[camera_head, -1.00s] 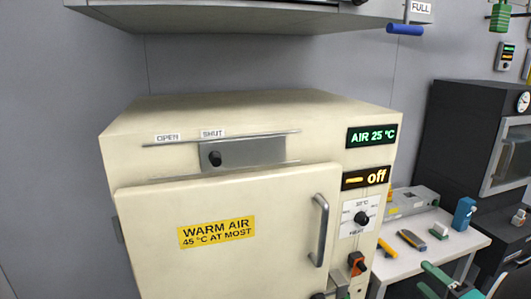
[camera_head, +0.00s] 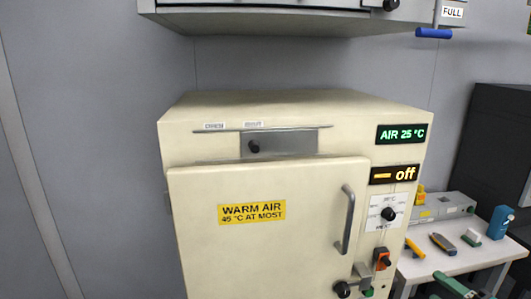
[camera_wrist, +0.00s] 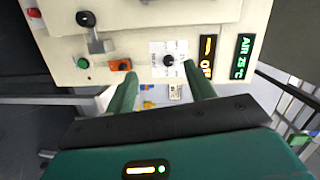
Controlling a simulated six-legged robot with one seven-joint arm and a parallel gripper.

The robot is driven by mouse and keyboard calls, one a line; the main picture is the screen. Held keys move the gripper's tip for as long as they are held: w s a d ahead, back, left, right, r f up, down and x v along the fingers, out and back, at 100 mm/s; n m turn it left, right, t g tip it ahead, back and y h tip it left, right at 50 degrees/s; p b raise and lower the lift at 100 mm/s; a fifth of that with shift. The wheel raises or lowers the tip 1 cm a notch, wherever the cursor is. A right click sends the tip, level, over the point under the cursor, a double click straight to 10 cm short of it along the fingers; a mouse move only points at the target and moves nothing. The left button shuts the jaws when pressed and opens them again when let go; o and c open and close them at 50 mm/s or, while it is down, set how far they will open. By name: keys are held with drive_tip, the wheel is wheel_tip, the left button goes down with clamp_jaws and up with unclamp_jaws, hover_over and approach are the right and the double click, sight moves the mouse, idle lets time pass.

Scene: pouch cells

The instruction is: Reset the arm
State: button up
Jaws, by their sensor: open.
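My gripper (camera_wrist: 162,80) shows in the wrist view as two green fingers held apart, with nothing between them. It is in front of the control side of a cream warm-air cabinet (camera_head: 290,105), which appears turned on its side in that view. I cannot tell how far the fingertips are from the panel. In the head view the cabinet door (camera_head: 265,250) appears shut, and the displays read "AIR 25 °C" and "off".
A grey unit with a blue handle (camera_head: 434,33) hangs above. A dark cabinet (camera_head: 497,130) stands at the far right. Bare wall is on the left.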

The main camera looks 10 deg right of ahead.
drive_tip(key=a+f+n+g+y, duration=0.2)
drive_tip(key=a+n+g+y, duration=0.5)
drive_tip(key=a, duration=1.4)
drive_tip(key=s+a+r+n+g+h, duration=0.2)
drive_tip(key=s+a+n+g+h, duration=0.2)
drive_tip(key=h, duration=0.6)
drive_tip(key=s+a+n, duration=0.1)
drive_tip(key=n, duration=0.1)
drive_tip(key=shift+a+r+n, duration=0.15)
drive_tip(key=shift+r+n, duration=0.15)
drive_tip(key=shift+r, duration=0.05)
drive_tip(key=shift+r+h, duration=0.3)
drive_tip(key=shift+r, duration=0.05)
drive_tip(key=c, duration=0.4)
drive_tip(key=shift+w+a, duration=0.1)
drive_tip(key=shift+a, duration=0.1)
